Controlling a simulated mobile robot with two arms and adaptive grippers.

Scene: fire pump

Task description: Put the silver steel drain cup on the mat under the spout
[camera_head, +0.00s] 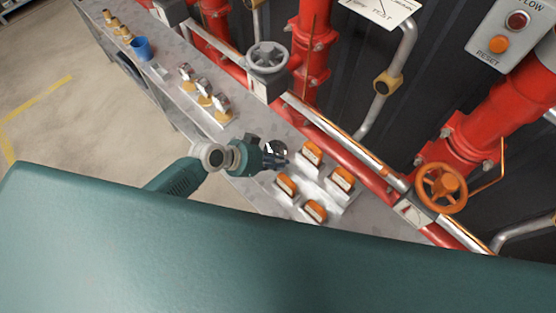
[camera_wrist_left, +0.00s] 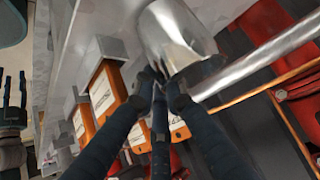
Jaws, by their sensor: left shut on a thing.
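The silver steel drain cup (camera_wrist_left: 178,38) is a shiny metal vessel at the top of the left wrist view, tilted. My left gripper (camera_wrist_left: 163,88) has its dark fingers closed on the cup's near edge. In the head view my left gripper (camera_head: 280,162) is over the bench, just left of the orange-labelled blocks, and the cup (camera_head: 277,149) shows small and partly hidden at its fingertips. My right gripper (camera_wrist_left: 14,88) shows at the left edge of the left wrist view, its dark fingers apart and empty. I cannot make out the mat or spout for certain.
Orange-labelled blocks (camera_head: 313,151) stand on a light plate on the grey bench (camera_head: 240,128). Gauge-like fittings (camera_head: 204,92) and a blue cup (camera_head: 141,48) stand farther left. Red pipes (camera_head: 335,148), a grey handwheel (camera_head: 267,58) and an orange handwheel (camera_head: 440,188) line the back.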

